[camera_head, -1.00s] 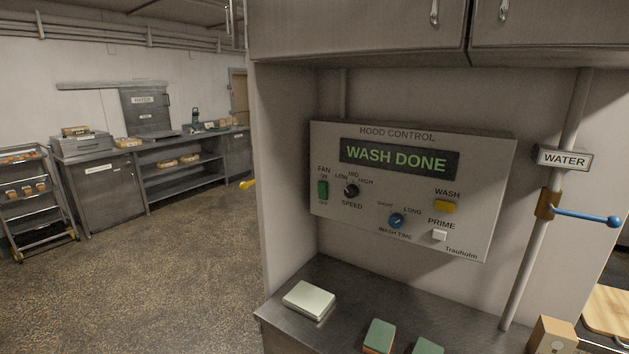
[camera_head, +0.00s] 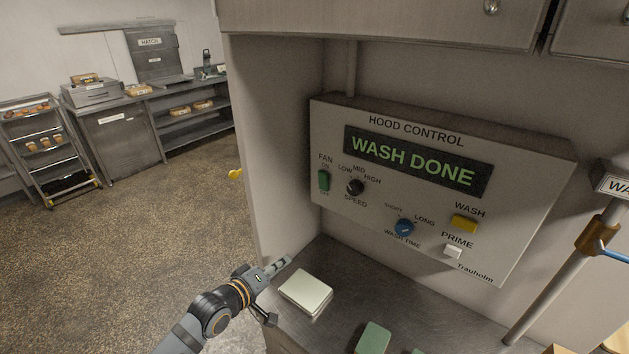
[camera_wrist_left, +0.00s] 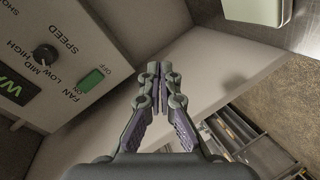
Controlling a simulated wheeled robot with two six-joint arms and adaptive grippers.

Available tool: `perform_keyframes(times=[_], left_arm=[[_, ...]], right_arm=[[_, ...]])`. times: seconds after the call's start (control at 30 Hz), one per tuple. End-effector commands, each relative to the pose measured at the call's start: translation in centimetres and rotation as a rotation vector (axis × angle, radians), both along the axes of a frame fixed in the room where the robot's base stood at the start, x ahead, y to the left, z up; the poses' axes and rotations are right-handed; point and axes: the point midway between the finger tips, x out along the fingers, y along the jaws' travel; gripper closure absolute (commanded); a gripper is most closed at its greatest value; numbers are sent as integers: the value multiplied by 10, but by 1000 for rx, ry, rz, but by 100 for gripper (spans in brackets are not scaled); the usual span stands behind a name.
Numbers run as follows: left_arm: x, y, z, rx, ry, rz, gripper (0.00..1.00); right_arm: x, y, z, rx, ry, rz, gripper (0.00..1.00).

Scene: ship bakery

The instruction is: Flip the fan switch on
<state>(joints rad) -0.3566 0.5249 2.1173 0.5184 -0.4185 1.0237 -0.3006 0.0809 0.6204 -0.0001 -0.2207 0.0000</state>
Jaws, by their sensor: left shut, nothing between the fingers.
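The fan switch (camera_head: 324,181) is a small green rocker at the left end of the grey hood control panel (camera_head: 520,235). ON is printed above it and OFF below; I cannot tell which way it is tipped. The panel's display (camera_head: 415,162) reads WASH DONE. My left gripper (camera_head: 283,261) is shut and empty, below and left of the switch, by the counter's left edge. In the left wrist view, the shut fingers (camera_wrist_left: 160,74) are apart from the green switch (camera_wrist_left: 91,80), which lies to their left. My right gripper is not in view.
The speed knob (camera_head: 355,187) sits close right of the switch. A pale box (camera_head: 305,291) lies on the counter (camera_head: 350,270). A side wall (camera_head: 275,150) stands left of the panel.

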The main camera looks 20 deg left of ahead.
Motion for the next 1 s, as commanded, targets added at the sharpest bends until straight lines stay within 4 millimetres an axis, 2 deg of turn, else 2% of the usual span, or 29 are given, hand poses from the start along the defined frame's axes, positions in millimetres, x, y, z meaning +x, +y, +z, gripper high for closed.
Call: perform_keyframes(times=[0.03,0.1,0.2,0.3,0.4,0.67,0.77,0.87,0.9,1.0], left_arm=[[10,1,33,-119,-63,4,100],[18,2,71,-297,-136,3,100],[23,5,111,-489,-203,-13,100],[25,7,132,-595,-235,-25,100],[25,8,138,-631,-245,-30,100],[25,8,137,-631,-244,-29,100],[30,7,135,-633,-247,-27,100],[42,3,133,-634,-251,-28,100],[48,0,133,-635,-252,-30,100],[67,-6,139,-639,-252,-26,100]], right_arm=[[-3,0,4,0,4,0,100],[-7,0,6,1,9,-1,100],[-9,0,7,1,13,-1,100],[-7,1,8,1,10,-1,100],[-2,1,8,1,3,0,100],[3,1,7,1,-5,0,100],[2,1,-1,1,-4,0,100],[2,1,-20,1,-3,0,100],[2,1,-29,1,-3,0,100],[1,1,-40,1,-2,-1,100]])
